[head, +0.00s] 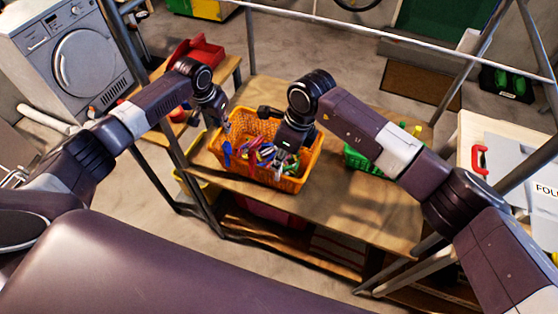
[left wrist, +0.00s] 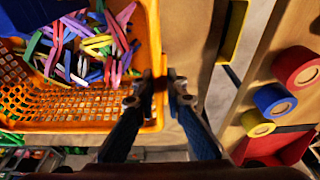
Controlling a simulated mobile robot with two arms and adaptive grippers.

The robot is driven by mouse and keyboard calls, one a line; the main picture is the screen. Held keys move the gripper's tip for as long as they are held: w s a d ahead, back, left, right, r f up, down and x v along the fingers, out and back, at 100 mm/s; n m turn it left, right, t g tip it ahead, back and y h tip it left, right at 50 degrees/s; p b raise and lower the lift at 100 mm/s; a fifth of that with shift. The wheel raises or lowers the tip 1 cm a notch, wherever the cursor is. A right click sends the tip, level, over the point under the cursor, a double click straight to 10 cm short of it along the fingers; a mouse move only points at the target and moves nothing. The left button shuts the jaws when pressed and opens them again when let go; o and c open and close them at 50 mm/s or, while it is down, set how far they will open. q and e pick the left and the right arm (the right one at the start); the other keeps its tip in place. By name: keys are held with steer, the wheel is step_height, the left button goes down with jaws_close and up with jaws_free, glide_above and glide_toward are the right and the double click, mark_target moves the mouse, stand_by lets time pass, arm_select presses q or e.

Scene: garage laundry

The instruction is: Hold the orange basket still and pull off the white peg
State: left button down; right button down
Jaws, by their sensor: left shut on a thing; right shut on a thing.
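The orange basket (head: 285,184) stands on the wooden table and holds many coloured pegs (head: 258,152). In the left wrist view the basket (left wrist: 75,125) fills the upper left. My left gripper (head: 223,125) is at the basket's left side; in its wrist view the fingers (left wrist: 163,88) stand either side of the basket's rim, shut on it. My right gripper (head: 284,158) points down inside the basket's right part, among the pegs. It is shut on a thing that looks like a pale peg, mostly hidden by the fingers. No separate white peg is clear to me.
A green basket (head: 360,160) stands on the wooden table (head: 330,205), right of the orange one. A lower bench with a red bin (head: 196,52) is at the left. Metal frame posts (head: 250,38) rise around the table. The table's front right is clear.

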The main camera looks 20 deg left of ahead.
steer(key=shift+a+v, duration=0.25)
steer(key=shift+v, duration=0.8)
steer(key=shift+a+v, duration=0.25)
steer(key=shift+v, duration=0.85)
steer(key=shift+a+v, duration=0.25)
steer(key=shift+v, duration=0.8)
steer(key=shift+r, duration=0.2)
arm_select(q)
steer(key=c, duration=1.9)
jaws_free()
steer(key=shift+r, duration=0.1)
steer(key=v, duration=1.1)
steer(key=shift+s+r, duration=0.15)
steer(key=shift+r, duration=0.2)
